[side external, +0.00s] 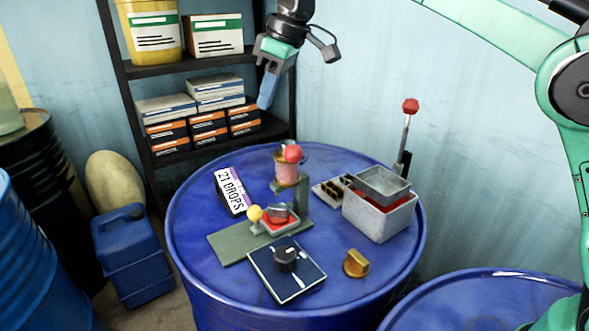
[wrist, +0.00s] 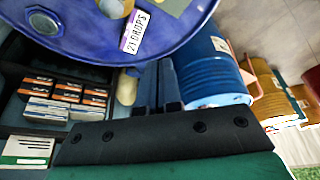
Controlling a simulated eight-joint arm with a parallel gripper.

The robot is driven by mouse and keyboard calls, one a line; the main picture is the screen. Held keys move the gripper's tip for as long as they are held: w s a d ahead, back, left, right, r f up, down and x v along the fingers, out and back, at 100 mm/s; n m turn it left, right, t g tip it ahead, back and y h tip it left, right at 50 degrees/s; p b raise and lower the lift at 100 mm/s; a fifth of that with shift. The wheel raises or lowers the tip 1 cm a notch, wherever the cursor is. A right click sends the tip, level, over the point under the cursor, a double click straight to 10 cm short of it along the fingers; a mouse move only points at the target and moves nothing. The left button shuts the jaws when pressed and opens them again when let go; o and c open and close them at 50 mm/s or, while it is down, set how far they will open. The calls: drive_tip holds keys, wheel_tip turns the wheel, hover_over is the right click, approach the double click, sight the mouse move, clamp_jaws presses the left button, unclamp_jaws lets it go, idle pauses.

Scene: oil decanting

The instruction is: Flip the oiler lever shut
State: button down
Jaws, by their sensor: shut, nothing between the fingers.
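A small oiler (side external: 286,168) with a pinkish glass body stands on a green bracket on the blue drum top (side external: 330,275) in the side view. A red ball (side external: 293,153), which looks like its lever knob, sits at its upper right front. Whether the lever is up or flipped over is too small to tell. My gripper (side external: 266,92) is shut and empty, above and behind the oiler, touching nothing. In the wrist view my fingers (wrist: 162,85) are close together, and the oiler cannot be made out there.
A tall red-tipped lever (side external: 410,106) rises behind the box. A loaded shelf (side external: 205,60) stands behind.

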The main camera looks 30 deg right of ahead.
sight(300, 148)
wheel_tip(300, 148, down, 7)
drive_tip(key=s+d, duration=0.1)
idle(0.5)
drive_tip(key=shift+s+d+f+n+y, duration=0.1)
drive_tip(key=shift+s+d+n+y, duration=0.25)
drive_tip(key=shift+n, duration=0.65)
drive_tip(key=n, duration=0.1)
drive_tip(key=d+n+g, duration=0.1)
drive_tip(key=n, duration=0.1)
drive_tip(key=shift+s+d, duration=0.1)
drive_tip(key=shift+s, duration=0.2)
drive_tip(key=n, duration=0.1)
drive_tip(key=d+n+g, duration=0.1)
drive_tip(key=n, duration=0.2)
drive_tip(key=shift+s+d+g+y, duration=0.2)
drive_tip(key=shift+d+g+y, duration=0.15)
drive_tip(key=shift+d+g, duration=0.05)
drive_tip(key=shift+d, duration=0.45)
drive_tip(key=shift+w+d, duration=0.1)
drive_tip(key=shift+d, duration=0.1)
